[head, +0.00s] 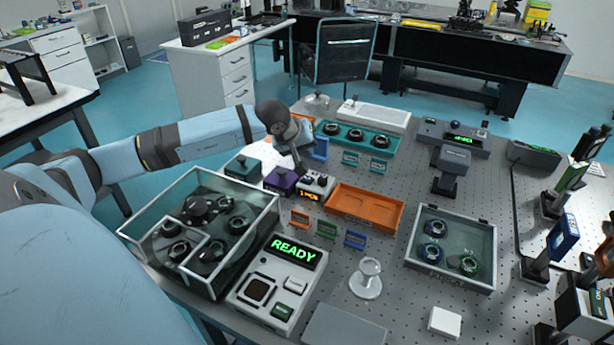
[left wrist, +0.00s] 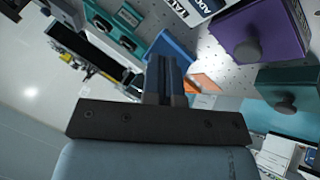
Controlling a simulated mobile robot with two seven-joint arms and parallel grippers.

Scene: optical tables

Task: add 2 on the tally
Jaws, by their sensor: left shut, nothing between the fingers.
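The tally seems to be a small white box (head: 316,184) with dark knobs or buttons on top and an orange display too small to read surely. It stands right of the purple box in the head view. In the left wrist view, a white label with partly cut-off lettering (left wrist: 192,9) shows at the top edge. My left gripper (head: 298,164) is shut and empty, pointing down just behind and above the tally and purple box. Its closed fingers also show in the left wrist view (left wrist: 164,75). My right gripper is in neither view.
A purple box (head: 281,181) and a teal box (head: 242,168), each with a knob, stand left of the tally. A blue holder (head: 320,149) is close beside the gripper. An orange tray (head: 365,207) lies right. A READY console (head: 278,285) stands in front.

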